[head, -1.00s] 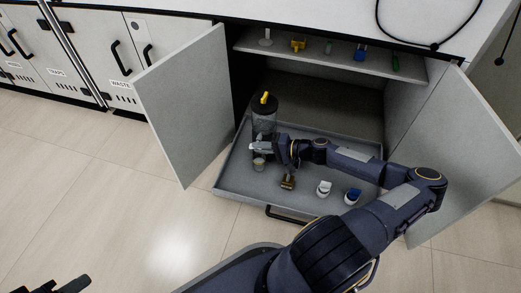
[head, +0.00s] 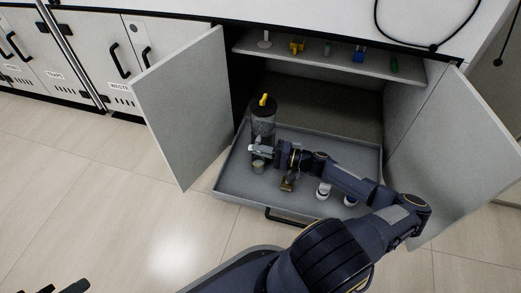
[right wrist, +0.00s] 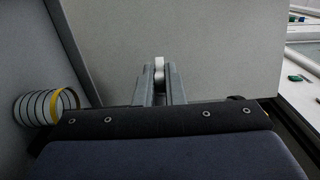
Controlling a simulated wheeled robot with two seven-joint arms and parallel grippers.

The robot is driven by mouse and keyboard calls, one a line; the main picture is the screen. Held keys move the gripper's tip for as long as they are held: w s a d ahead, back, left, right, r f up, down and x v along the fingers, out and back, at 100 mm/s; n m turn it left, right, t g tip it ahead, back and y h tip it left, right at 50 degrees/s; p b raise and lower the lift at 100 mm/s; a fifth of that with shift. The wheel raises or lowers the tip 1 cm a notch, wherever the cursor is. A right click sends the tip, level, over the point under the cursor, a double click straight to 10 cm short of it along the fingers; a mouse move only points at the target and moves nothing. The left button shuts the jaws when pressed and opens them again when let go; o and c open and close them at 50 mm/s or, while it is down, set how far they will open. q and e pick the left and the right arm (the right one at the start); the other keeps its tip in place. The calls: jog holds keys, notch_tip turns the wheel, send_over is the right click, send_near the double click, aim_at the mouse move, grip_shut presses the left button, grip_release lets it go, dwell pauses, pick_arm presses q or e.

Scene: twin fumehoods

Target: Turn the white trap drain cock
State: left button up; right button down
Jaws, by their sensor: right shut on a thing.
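The trap (head: 263,121) is a dark, see-through upright cylinder with a yellow top, standing in the grey tray at the back left. My right gripper (head: 259,149) is low against its near side. In the right wrist view the two fingers (right wrist: 160,82) are shut on a small white piece, the drain cock (right wrist: 159,65), whose tip shows between them. The fingers hide most of the cock, so its angle is hard to tell. A dark part of my left gripper (head: 75,287) shows at the bottom left, cut off by the frame.
The tray (head: 226,184) also holds a small cup (head: 258,167), a brass fitting (head: 287,184) and a white-capped piece (head: 323,191). My arm partly covers another piece. Cabinet doors stand open at left (head: 186,110) and right (head: 455,150). A shelf (head: 340,60) with small fittings is above.

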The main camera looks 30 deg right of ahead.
jog(key=c, duration=1.5)
grip_release()
jog(key=shift+a, duration=0.15)
jog(key=p+v, duration=0.2)
jog(key=v, duration=0.6)
jog(key=shift+w, duration=0.1)
